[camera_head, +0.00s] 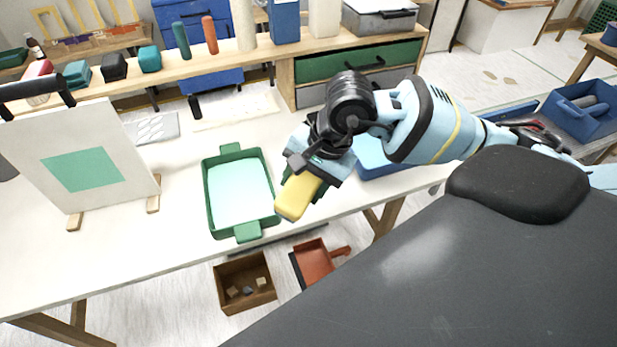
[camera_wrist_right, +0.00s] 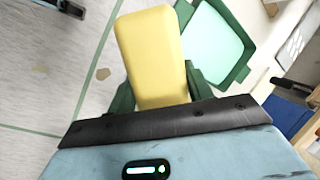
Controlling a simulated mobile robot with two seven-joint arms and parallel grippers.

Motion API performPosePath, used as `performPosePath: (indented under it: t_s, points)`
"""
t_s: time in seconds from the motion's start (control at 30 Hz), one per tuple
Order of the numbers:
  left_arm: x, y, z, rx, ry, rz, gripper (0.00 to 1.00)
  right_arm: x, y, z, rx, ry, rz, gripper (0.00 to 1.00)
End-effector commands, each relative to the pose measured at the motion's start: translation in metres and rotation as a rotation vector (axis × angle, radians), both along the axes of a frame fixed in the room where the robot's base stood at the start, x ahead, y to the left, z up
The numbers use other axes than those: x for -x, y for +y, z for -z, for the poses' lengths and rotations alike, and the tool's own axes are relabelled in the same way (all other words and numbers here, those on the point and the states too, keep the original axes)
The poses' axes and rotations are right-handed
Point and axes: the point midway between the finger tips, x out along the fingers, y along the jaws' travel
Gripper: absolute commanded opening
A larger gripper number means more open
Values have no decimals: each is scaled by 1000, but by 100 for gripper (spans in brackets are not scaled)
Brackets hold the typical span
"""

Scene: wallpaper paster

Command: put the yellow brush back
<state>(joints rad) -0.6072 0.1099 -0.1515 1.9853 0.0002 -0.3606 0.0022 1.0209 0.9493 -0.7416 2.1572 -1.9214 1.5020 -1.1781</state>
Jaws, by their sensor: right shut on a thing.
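The yellow brush (camera_head: 296,196) is a yellow block held in my right gripper (camera_head: 306,184), above the front part of the white table. In the right wrist view the yellow brush (camera_wrist_right: 151,50) sticks out from between the green fingers of my right gripper (camera_wrist_right: 161,92), which are shut on its near end. The brush is just right of a green tray (camera_head: 211,207) with a pale mint inside. That tray also shows in the wrist view (camera_wrist_right: 239,43). A blue container (camera_head: 372,160) is partly hidden behind my right arm. My left gripper is out of view.
A white board (camera_head: 110,128) with a green square stands at the left of the table (camera_head: 150,235). A brown box (camera_head: 228,297) and a red dustpan (camera_head: 320,262) lie below the front edge.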

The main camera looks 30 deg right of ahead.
Motion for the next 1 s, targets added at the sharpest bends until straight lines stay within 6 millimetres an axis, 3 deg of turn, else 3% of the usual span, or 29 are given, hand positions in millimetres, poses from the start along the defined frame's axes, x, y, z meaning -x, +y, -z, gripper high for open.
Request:
performPosePath:
  t_s: [0.03,0.5,1.0]
  points:
    - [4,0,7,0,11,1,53,0,-1,11,2,18,84,27]
    - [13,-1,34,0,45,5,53,-5,-13,62,-53,144,961,27]
    - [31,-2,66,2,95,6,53,-13,-26,99,-245,223,1891,27]
